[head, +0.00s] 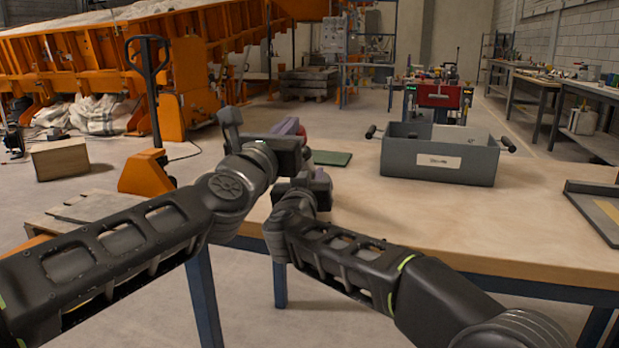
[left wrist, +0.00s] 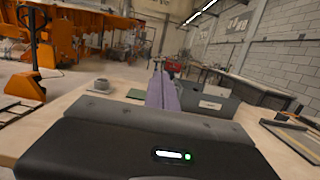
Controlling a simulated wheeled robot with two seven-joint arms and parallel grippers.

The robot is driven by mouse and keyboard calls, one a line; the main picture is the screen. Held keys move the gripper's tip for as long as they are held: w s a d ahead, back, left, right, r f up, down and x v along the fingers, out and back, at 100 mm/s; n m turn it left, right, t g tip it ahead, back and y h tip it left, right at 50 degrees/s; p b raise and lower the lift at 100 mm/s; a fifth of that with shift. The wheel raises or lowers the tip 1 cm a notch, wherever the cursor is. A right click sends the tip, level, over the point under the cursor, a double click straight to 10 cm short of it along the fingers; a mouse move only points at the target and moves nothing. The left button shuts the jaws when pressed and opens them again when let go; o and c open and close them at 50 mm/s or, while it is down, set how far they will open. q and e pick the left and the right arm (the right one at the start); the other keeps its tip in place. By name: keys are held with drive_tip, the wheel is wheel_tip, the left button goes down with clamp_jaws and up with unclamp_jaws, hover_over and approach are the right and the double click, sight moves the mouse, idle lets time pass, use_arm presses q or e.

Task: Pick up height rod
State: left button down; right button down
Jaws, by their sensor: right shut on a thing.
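I cannot make out a height rod for certain in either view. My left gripper (head: 292,126) is over the near part of the table, with its purple fingers pointing away. In the left wrist view its fingers (left wrist: 163,92) lie together with no gap that I can see. My right gripper (head: 320,180) is lower, just above the table edge. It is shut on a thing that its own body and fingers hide.
The wooden table (head: 450,215) has a grey handled bin (head: 438,165) at the back and a dark tray (head: 600,208) at the right. A green mat (head: 332,158) lies beyond my grippers. A grey round object (left wrist: 101,86) is left of my left fingers. The table's middle is clear.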

use_arm(q)
drive_tip(key=shift+w+d+f, duration=0.1)
drive_tip(key=shift+w+f, duration=0.1)
drive_tip(key=shift+f, duration=0.45)
use_arm(e)
drive_tip(key=shift+f, duration=0.1)
use_arm(q)
drive_tip(key=shift+r, duration=0.65)
use_arm(e)
drive_tip(key=shift+f, duration=0.1)
use_arm(q)
drive_tip(key=shift+r, duration=0.1)
use_arm(e)
drive_tip(key=shift+f, duration=0.2)
use_arm(q)
drive_tip(key=v, duration=1.2)
drive_tip(key=shift+r, duration=0.1)
use_arm(e)
drive_tip(key=shift+a, duration=0.1)
